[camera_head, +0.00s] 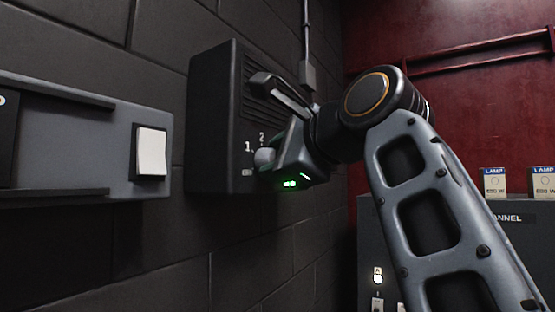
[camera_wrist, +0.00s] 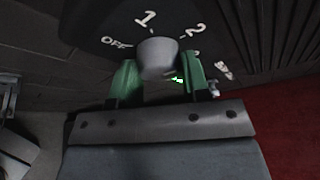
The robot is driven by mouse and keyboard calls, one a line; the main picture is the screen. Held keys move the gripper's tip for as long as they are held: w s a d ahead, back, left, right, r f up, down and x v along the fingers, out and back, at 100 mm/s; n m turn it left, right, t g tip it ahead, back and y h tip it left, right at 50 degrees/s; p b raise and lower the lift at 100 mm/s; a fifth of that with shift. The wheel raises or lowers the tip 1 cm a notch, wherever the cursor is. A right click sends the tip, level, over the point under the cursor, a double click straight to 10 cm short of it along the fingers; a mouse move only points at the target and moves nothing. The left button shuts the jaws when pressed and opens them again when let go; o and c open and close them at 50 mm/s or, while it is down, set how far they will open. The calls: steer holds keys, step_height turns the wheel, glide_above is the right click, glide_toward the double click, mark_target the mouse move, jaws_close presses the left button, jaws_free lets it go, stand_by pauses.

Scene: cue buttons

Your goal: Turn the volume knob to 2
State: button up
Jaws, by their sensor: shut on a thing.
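The volume knob (camera_head: 264,157) is a light grey knob on the front of a black wall-mounted speaker box (camera_head: 212,110). In the wrist view the knob (camera_wrist: 158,55) sits between the two green-lit fingers of my gripper (camera_wrist: 160,80), which is shut on it. White marks OFF, 1 and 2 stand around the knob, with further marks at the right that are hard to read. In the head view the gripper (camera_head: 274,162) reaches the knob from the right, and 1 and 2 show above it. I cannot tell which mark the knob points to.
A grey wall panel with a white rocker switch (camera_head: 151,151) is at the left. A conduit (camera_head: 307,60) runs up the dark block wall. At the right, two lamp boxes (camera_head: 495,182) stand on a dark cabinet (camera_head: 520,240) before a red wall.

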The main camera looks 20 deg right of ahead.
steer(key=o, duration=0.9)
steer(key=shift+s, duration=0.1)
steer(key=shift+v, duration=6.75)
